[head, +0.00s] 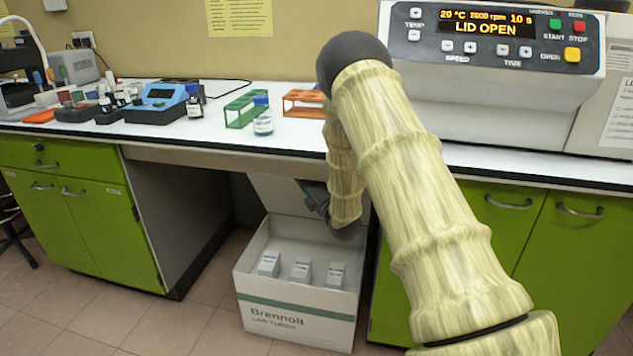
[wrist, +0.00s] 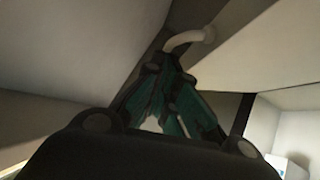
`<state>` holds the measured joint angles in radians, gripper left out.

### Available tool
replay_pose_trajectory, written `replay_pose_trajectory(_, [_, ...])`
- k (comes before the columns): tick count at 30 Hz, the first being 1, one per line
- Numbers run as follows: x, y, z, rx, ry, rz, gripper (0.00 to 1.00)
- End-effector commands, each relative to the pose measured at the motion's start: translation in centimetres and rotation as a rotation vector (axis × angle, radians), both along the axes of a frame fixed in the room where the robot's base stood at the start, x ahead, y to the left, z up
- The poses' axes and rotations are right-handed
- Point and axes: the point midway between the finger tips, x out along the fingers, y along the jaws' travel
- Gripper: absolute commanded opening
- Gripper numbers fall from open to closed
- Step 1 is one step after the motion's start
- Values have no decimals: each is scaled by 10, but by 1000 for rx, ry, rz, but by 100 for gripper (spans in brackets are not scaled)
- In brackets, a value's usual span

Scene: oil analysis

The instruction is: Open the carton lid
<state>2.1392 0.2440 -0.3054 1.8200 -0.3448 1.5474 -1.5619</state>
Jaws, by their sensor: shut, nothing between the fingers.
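The white carton (head: 295,318), marked "Brennolt Lab Tubes", stands on the floor under the bench. Its top is open, and three small white boxes show inside. The carton lid (head: 268,195) stands raised at the back, partly hidden by my arm. My gripper (head: 306,188) is beside the raised lid, above the carton's back, small and partly hidden in the head view. In the wrist view my gripper (wrist: 170,85) is shut and empty. A pale curved handle (wrist: 188,38) on a pale panel is close beyond the fingertips; I cannot tell whether they touch.
The bench top (head: 215,138) runs above the carton, with a green rack (head: 243,112) and an orange rack (head: 303,104) on it. Green cabinets (head: 75,220) stand left and right of the knee space. The floor (head: 185,325) in front is clear.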

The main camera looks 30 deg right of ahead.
Motion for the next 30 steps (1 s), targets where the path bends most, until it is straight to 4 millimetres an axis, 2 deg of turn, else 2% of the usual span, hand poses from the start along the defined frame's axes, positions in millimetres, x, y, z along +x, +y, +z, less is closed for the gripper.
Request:
replay_pose_trajectory(4, [5,6,1,4,6,8,0])
replay_pose_trajectory(17, [2,10,-2,4,5,7,0])
replay_pose_trajectory(24, [-15,34,-15,4,9,8,0])
replay_pose_trajectory(30, [-50,37,-20,4,9,13,0])
